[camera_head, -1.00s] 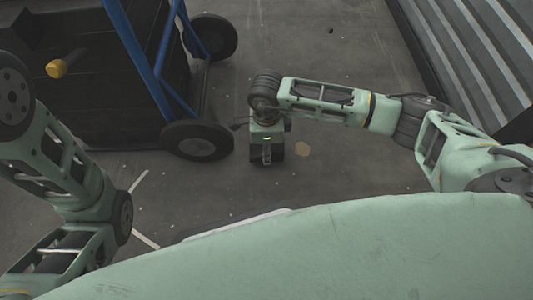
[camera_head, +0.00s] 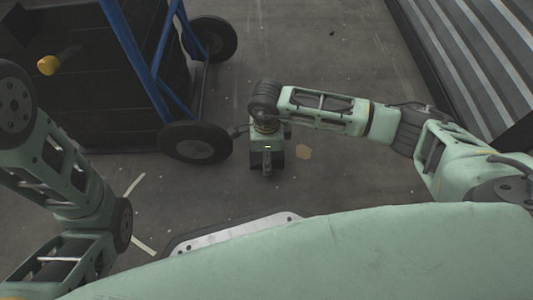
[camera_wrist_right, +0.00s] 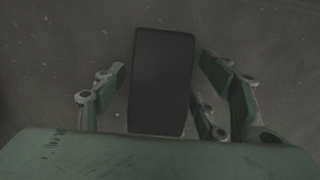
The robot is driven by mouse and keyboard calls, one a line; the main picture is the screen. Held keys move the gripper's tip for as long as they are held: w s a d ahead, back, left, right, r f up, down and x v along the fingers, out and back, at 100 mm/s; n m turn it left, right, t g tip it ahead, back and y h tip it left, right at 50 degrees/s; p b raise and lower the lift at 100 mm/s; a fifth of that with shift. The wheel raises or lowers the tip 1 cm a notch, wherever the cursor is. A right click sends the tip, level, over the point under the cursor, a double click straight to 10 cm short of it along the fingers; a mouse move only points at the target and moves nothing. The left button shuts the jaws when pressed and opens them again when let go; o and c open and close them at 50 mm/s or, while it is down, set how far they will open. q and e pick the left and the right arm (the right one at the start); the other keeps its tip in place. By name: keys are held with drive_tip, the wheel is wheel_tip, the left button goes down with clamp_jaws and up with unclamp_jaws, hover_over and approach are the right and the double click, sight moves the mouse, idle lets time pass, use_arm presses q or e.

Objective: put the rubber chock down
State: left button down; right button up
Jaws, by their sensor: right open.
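The rubber chock (camera_wrist_right: 162,75) is a dark block on the grey floor in the right wrist view, with its top facing the camera. In the head view my right gripper (camera_head: 267,165) points down to the floor beside a cart wheel. The chock is mostly hidden behind the gripper there. My left arm is at the left edge of the head view, and its gripper is out of sight.
A dark cart with a blue frame (camera_head: 137,62) stands at the upper left, its near wheel (camera_head: 196,142) close to my right gripper. A yellow knob (camera_head: 47,65) is on it. A ribbed metal panel (camera_head: 470,60) is at the upper right.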

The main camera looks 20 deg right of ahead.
wheel_tip(320, 180, up, 12)
drive_tip(key=p, duration=0.9)
drive_tip(key=shift+r, duration=0.15)
